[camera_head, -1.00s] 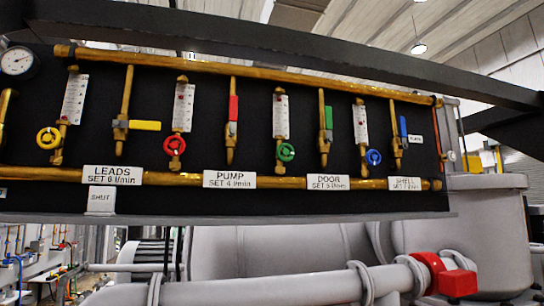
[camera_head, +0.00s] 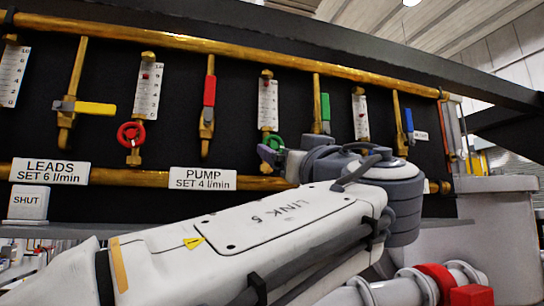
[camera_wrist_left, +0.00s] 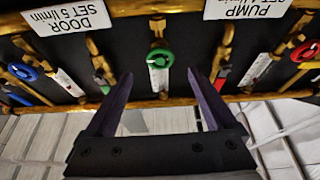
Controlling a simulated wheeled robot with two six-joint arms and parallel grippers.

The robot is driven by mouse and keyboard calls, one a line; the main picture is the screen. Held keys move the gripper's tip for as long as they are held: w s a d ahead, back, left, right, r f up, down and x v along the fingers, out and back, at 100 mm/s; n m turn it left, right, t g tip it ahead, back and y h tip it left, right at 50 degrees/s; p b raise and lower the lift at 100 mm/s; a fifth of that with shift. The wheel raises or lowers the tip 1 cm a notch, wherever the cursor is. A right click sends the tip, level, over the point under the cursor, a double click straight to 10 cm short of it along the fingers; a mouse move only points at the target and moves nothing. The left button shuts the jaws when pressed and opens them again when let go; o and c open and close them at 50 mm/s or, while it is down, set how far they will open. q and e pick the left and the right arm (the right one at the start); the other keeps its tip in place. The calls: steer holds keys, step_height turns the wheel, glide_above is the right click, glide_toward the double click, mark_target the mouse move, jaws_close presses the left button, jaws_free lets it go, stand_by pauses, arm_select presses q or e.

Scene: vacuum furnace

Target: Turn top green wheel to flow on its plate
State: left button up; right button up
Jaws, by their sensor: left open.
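The green wheel (camera_head: 272,143) sits on a brass valve below a white flow gauge (camera_head: 268,105) with a red mark. My left arm covers the pipe below it. My left gripper (camera_head: 270,155) is at the wheel's lower edge in the head view, with one purple finger showing. In the left wrist view, upside down, the gripper (camera_wrist_left: 160,78) is open and empty. Its two fingers lie either side of the green wheel (camera_wrist_left: 160,57); I cannot tell whether they touch it. The DOOR plate (camera_wrist_left: 68,18) reads "SET 5 l/min"; in the head view my arm hides it. My right gripper is not in view.
A red wheel (camera_head: 131,134) is to the left. A yellow lever (camera_head: 95,108), a red lever (camera_head: 209,92), a green lever (camera_head: 325,107) and a blue lever (camera_head: 408,120) hang along the black panel. The PUMP plate (camera_head: 203,179) is on the lower brass pipe.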

mark_target(274, 146)
arm_select(q)
steer(key=p+x, duration=0.4)
steer(key=x, duration=0.2)
steer(key=shift+w+a+r, duration=0.1)
steer(key=shift+w+r, duration=0.05)
steer(key=shift+r, duration=0.15)
steer(key=shift+w+a+r+p, duration=0.1)
steer(key=shift+w+p, duration=0.1)
steer(key=shift+w, duration=0.15)
steer(key=shift+w+a+p, duration=0.1)
steer(key=shift+w+p, duration=0.05)
steer(key=shift+w, duration=0.2)
